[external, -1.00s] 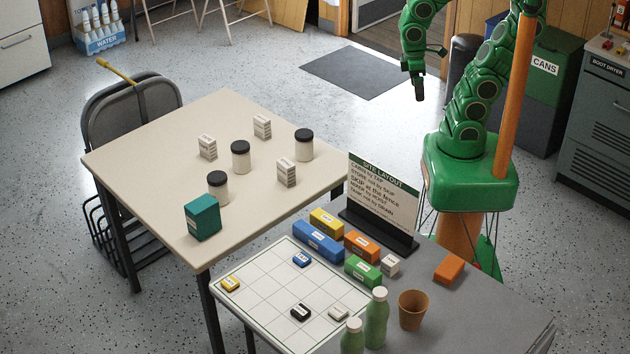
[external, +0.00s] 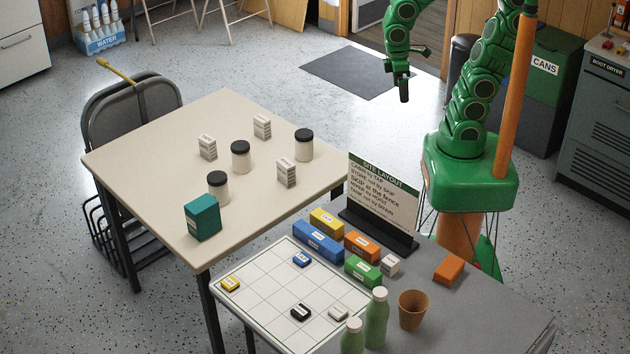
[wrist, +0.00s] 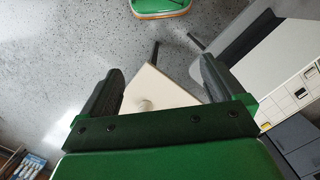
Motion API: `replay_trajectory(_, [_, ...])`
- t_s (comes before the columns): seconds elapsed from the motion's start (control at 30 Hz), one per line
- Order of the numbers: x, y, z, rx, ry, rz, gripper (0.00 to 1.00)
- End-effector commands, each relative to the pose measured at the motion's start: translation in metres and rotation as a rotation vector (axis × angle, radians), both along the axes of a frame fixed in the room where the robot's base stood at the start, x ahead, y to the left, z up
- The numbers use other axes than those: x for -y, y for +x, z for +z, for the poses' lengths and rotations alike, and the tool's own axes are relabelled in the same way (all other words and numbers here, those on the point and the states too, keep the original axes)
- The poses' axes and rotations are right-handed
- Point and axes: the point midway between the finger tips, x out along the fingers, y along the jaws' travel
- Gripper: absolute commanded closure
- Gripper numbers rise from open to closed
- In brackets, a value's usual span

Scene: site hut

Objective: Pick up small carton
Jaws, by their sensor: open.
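Three small white cartons stand upright on the beige table: one at the back (external: 262,126), one at the left (external: 208,147) and one nearer the front right (external: 286,173). A larger teal carton (external: 203,217) stands near the table's front corner. My gripper (external: 404,92) hangs in the air behind and right of the beige table, away from all cartons. In the wrist view my gripper (wrist: 163,78) has its fingers spread and nothing between them. A corner of the beige table shows there with a small pale round shape; no carton can be made out.
Three black-lidded jars (external: 240,156) stand among the cartons on the beige table (external: 150,165). The adjoining grey table (external: 450,325) holds a sign (external: 382,195), coloured blocks, a grid board (external: 255,310), green bottles (external: 376,320) and a brown cup (external: 412,310).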

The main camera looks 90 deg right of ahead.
Motion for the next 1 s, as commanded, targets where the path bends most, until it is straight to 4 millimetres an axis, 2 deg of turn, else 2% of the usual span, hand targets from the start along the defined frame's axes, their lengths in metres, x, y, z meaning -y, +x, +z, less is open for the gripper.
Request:
replay_trajectory(0.1, [-0.001, 0.028, -0.003, 0.014, 0.005, 0.039, 0.04])
replay_trajectory(0.47, [-0.007, 0.105, -0.026, 0.037, 0.021, 0.157, 0.04])
replay_trajectory(0.77, [-0.012, 0.168, -0.054, 0.06, 0.032, 0.252, 0.04])
replay_trajectory(1.0, [-0.016, 0.215, -0.084, 0.07, 0.039, 0.326, 0.04])
